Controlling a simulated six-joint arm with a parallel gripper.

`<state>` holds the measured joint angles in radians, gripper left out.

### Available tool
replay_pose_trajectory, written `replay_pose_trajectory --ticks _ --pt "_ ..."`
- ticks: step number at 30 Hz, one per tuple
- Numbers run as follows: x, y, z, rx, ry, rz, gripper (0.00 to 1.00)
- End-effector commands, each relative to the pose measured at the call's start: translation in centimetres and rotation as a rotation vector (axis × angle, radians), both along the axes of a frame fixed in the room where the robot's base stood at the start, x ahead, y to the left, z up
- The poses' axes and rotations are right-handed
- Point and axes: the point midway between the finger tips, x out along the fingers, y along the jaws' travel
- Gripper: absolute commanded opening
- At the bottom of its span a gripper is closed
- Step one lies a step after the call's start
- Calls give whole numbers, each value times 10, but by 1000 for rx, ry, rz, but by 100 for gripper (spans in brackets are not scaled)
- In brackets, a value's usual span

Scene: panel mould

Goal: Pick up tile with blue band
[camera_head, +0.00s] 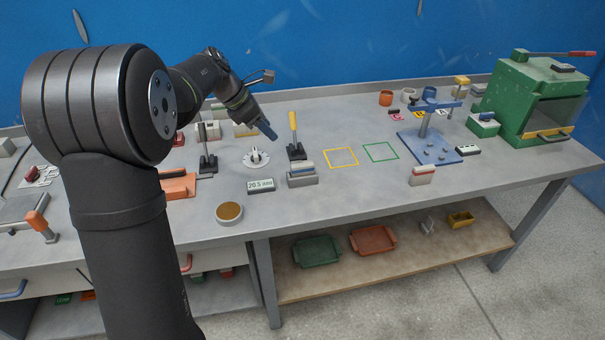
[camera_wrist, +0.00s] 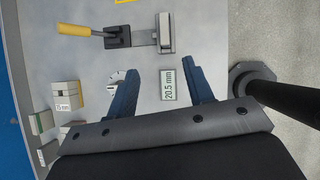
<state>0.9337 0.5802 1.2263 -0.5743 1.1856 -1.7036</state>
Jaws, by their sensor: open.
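A pale tile with what looks like a blue band (camera_head: 302,166) stands upright in a grey block holder (camera_head: 303,181) near the front middle of the bench in the head view. The holder also shows at the top of the wrist view (camera_wrist: 165,48), with the tile's thin edge along it; the band is not clear there. My gripper (camera_head: 271,134) has blue fingers and hangs above the bench, behind and left of the tile. In the wrist view my gripper (camera_wrist: 165,72) is open and empty, its fingers apart, with the holder beyond the fingertips.
A toggle clamp with yellow handle (camera_head: 293,122) stands right behind the holder. A 20.5 mm display (camera_head: 261,185) lies to its left, and a white round fixture (camera_head: 256,158) behind. A tile with red band (camera_head: 422,175) stands farther right. Yellow (camera_head: 341,157) and green (camera_head: 380,152) outlined squares are empty.

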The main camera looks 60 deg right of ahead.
Motion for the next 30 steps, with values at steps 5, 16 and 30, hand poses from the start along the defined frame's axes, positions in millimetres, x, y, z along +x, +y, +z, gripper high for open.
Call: replay_pose_trajectory --ticks 5,16,30 --pt "-5 -6 -16 10 25 28 48" --pt "-30 -41 -82 10 22 25 48" --pt "-45 -57 -117 9 21 24 48"
